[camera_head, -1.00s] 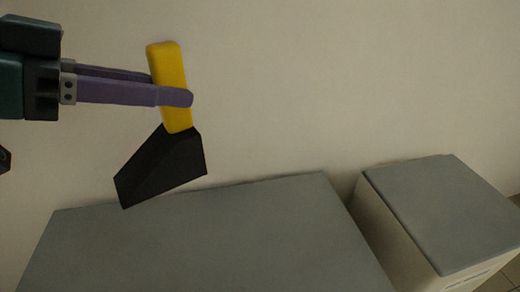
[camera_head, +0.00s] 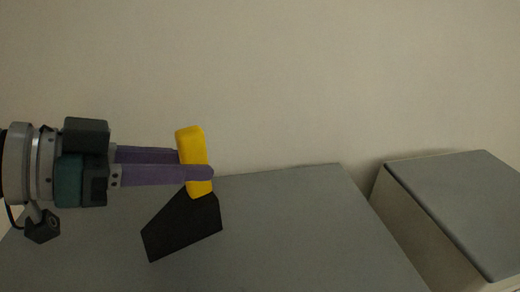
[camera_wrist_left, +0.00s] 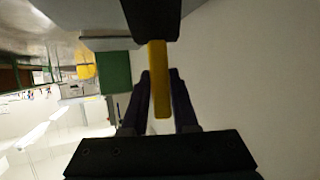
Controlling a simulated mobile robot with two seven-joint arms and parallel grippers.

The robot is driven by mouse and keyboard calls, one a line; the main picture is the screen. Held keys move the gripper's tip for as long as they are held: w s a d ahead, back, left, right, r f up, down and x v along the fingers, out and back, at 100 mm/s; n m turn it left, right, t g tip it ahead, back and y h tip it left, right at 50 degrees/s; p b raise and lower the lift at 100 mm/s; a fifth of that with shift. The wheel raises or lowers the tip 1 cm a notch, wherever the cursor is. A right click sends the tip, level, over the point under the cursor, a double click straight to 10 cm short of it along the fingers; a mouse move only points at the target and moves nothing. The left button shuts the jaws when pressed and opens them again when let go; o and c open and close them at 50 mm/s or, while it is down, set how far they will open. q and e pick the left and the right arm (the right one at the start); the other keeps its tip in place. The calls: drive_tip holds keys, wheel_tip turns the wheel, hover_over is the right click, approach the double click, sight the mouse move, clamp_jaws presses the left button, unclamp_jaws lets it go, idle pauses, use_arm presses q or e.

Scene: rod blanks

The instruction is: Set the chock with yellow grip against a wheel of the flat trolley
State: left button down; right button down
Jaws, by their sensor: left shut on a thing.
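The chock with yellow grip (camera_head: 184,224) has a black wedge-shaped body and a yellow bar-shaped grip. My left gripper (camera_head: 200,174) comes in from the left and is shut on the yellow grip. The black body hangs below the fingers, in front of the grey top in the head view; I cannot tell whether it touches that top. In the left wrist view the yellow grip (camera_wrist_left: 159,80) is between the two dark fingers, with the black body at the top of the picture. The flat trolley and its wheels are not recognisable in these views. My right gripper is not in view.
A grey flat surface (camera_head: 320,230) fills the lower middle of the head view. A pale cabinet with a grey top (camera_head: 455,200) stands at the right, across a narrow gap. A plain wall is behind. A green block (camera_wrist_left: 115,72) shows in the left wrist view.

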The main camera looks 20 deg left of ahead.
sight(187, 190)
use_arm(q)
wheel_tip(187, 190, down, 4)
drive_tip(key=shift+r+b, duration=0.15)
drive_tip(key=shift+b, duration=0.85)
drive_tip(key=shift+r, duration=0.1)
drive_tip(key=shift+f, duration=0.25)
drive_tip(key=c, duration=0.7)
unclamp_jaws()
